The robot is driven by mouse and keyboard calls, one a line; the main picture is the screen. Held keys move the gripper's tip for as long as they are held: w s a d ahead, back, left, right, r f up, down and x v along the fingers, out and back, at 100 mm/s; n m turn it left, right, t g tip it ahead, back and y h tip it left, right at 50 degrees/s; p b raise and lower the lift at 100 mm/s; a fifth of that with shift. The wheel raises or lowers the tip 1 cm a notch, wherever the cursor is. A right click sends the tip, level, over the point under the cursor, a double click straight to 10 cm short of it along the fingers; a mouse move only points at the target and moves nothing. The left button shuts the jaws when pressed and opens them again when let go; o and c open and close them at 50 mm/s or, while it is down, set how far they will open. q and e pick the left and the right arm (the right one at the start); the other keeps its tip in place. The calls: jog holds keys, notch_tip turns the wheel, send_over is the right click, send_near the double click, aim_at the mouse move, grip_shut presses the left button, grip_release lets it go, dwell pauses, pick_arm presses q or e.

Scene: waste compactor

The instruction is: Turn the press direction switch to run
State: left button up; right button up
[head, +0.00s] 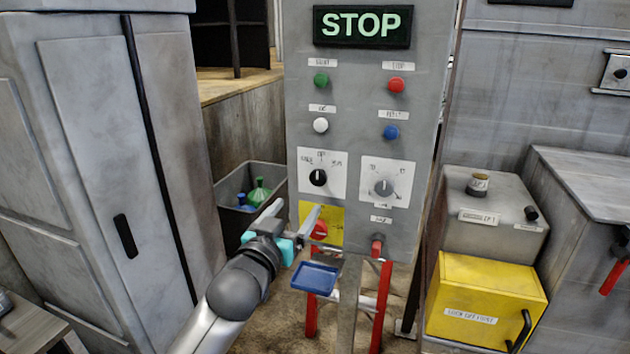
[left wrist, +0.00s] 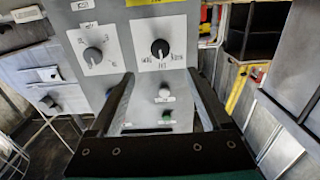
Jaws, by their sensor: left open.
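The grey control panel (head: 345,130) stands upright in the middle of the head view. The likely press direction switch is a black knob (head: 317,177) on a white plate with small, hard-to-read labels; its pointer looks straight up, at the middle label. It also shows upside down in the left wrist view (left wrist: 160,48), beyond and between the fingers. My left gripper (head: 291,214) is open and empty, below and left of the knob, apart from it. One finger overlaps the yellow plate in the head view. My right gripper is not seen.
A grey knob (head: 384,188) sits right of the black one. A red knob (head: 319,230) on a yellow plate (head: 334,239) is below. Green (head: 321,80), red, white and blue buttons are above, under a lit STOP sign (head: 363,27). A blue tray (head: 316,277) is underneath.

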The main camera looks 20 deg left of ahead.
aim_at(317, 179)
pick_arm(q)
jog(key=w, duration=1.2)
jog(key=shift+w+d, duration=0.2)
jog(key=shift+w, duration=0.05)
grip_shut()
dwell(0.5)
